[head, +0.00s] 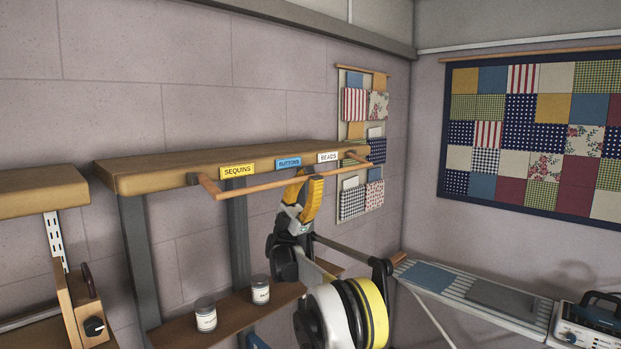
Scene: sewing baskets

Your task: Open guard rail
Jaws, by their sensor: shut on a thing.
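The guard rail (255,186) is a thin wooden bar. It runs along the front of the upper wooden shelf (150,181), held out from it by a short wooden arm at each end. It sits a little below the labels on the shelf's front edge. My gripper (303,178) has yellow fingers and reaches up from below. It is shut on the rail right of its middle, below the blue and white labels. The fingers hide a short piece of the rail.
Labels read SEQUINS (237,170), BUTTONS (288,162) and BEADS (328,157). Two jars, one left (206,316) and one right (260,291), stand on the lower shelf (170,334). An ironing board (470,291) is at right. The upper shelf's top looks clear.

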